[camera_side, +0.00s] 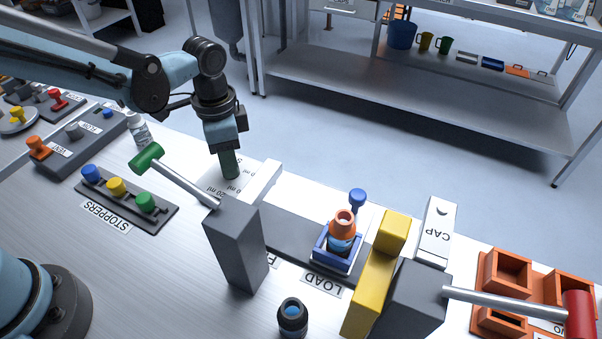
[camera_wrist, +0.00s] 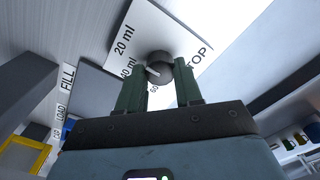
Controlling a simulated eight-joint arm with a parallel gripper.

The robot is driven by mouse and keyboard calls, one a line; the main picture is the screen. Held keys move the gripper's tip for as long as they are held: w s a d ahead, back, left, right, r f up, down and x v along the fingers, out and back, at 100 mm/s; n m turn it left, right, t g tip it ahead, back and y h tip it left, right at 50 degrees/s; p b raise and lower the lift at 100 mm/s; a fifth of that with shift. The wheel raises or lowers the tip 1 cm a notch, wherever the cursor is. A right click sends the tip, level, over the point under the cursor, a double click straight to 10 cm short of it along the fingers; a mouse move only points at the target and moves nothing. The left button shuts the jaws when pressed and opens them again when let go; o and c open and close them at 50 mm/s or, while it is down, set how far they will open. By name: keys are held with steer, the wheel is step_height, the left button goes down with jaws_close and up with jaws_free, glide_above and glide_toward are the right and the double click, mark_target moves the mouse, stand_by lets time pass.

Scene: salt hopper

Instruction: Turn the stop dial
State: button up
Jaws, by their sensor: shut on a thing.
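The stop dial (camera_wrist: 160,64) is a dark round knob with a pale pointer mark. It sits on a white plate (camera_wrist: 190,28) lettered 20 ml, 40 ml, a partly hidden third mark and STOP. The pale mark faces the left side in the wrist view, near the 40 ml and third marks. My gripper (camera_wrist: 160,78) has its green fingers on either side of the dial, shut on it. In the side view my gripper (camera_side: 231,172) points down onto the plate (camera_side: 216,187), and the fingers hide the dial there.
A grey post with a green-knobbed lever (camera_side: 147,157) stands close in front of my gripper. A stopper rack (camera_side: 125,200) is at left. A blue cradle (camera_side: 335,252) holds a bottle at LOAD. A yellow block (camera_side: 376,275) and red-ended lever (camera_side: 579,314) are at right.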

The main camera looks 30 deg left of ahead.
steer(key=o, duration=1)
steer(key=shift+o, duration=0.2)
steer(key=shift+r, duration=0.1)
step_height(320, 180, up, 12)
steer(key=s+a+f+n+t, duration=0.2)
steer(key=s+a+n+t, duration=0.5)
steer(key=a, duration=0.4)
steer(key=shift+s+f+n, duration=0.4)
steer(key=shift+s+n, duration=0.1)
steer(key=shift+n, duration=0.6)
